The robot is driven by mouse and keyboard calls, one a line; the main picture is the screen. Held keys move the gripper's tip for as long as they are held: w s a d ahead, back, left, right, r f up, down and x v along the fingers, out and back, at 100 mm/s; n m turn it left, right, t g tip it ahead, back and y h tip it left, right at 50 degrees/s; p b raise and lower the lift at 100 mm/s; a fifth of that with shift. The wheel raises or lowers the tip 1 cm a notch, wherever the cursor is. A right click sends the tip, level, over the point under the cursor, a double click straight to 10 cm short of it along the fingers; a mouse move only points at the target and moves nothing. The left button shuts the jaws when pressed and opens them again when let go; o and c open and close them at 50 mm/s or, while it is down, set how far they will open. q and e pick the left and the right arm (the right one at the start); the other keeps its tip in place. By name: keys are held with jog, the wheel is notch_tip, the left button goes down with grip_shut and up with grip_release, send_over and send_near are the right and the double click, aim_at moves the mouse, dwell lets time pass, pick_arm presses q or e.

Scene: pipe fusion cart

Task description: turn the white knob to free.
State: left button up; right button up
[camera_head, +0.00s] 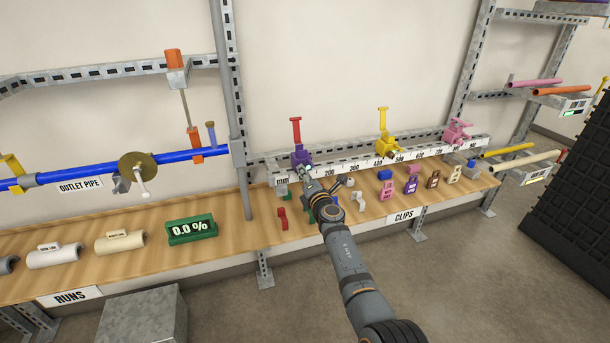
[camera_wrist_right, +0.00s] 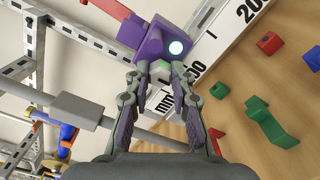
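A purple clamp (camera_head: 301,158) with a red upright handle (camera_head: 296,130) sits at the left end of the white ruler rail. In the right wrist view the purple clamp (camera_wrist_right: 165,48) carries a round white knob (camera_wrist_right: 177,48) on its face. In the head view my right gripper hides that face. My right gripper (camera_head: 306,178) is right in front of the clamp. My left gripper is not in view.
A yellow clamp (camera_head: 387,146) and a pink clamp (camera_head: 457,132) stand farther right on the ruler rail (camera_head: 350,168). Several small clips lie on the wooden shelf below. A blue pipe (camera_head: 80,172) with a brass disc (camera_head: 138,167) and white handle (camera_head: 142,186) runs at left.

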grip_shut()
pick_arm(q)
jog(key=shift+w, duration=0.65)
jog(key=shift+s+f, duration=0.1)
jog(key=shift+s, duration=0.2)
pick_arm(e)
jog(key=shift+n, duration=3.5)
